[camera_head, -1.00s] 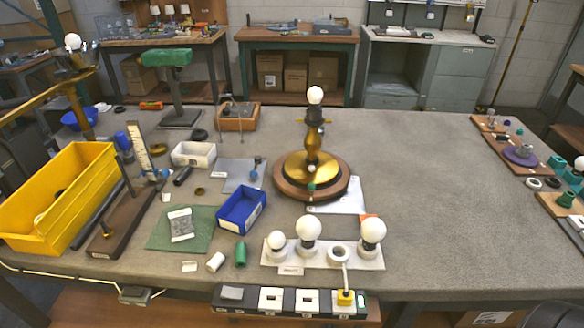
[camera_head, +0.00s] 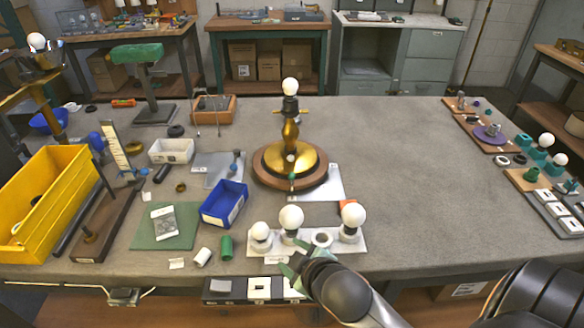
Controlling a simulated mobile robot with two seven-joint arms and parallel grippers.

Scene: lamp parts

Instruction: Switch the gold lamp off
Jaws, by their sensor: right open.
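The gold lamp (camera_head: 290,131) stands upright at the middle of the table on a round gold and wooden base (camera_head: 268,178). A white bulb (camera_head: 290,86) tops its dark socket; I cannot tell for sure whether it is lit. Small knobs show at the socket's sides, and a small green part (camera_head: 292,178) is at the front of the base. My right gripper (camera_head: 292,262) is open at the table's front edge, in front of the bulb rack and well short of the lamp. It hides part of the power strip. My left gripper is not in view.
A white rack (camera_head: 262,247) with several bulbs stands between my right gripper and the lamp. A blue bin (camera_head: 224,204) is left of the lamp, a yellow bin (camera_head: 62,190) farther left.

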